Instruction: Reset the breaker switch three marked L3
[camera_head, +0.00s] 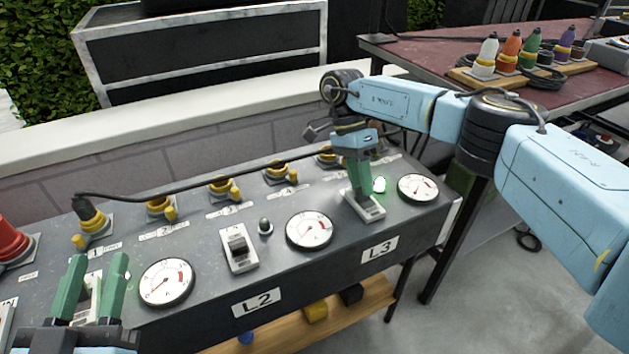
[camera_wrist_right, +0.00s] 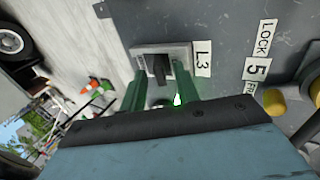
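The L3 breaker switch (camera_head: 372,213) is a pale plate with a dark lever, on the sloped grey panel above the L3 label (camera_head: 379,249). My right gripper (camera_head: 358,188) reaches down over it and hides its lever in the head view. In the right wrist view the gripper's green fingers (camera_wrist_right: 160,82) stand apart, with the dark lever (camera_wrist_right: 161,68) between them; I cannot tell whether they touch it. A lamp (camera_head: 380,186) beside the switch glows green. My left gripper (camera_head: 95,262) is open over another breaker at the panel's left.
The L2 breaker (camera_head: 238,247) with an unlit lamp (camera_head: 265,226) and several round gauges (camera_head: 310,230) share the panel. A black cable (camera_head: 180,190) runs across yellow connectors along the back. A red table (camera_head: 430,45) with coloured plugs stands behind my right arm.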

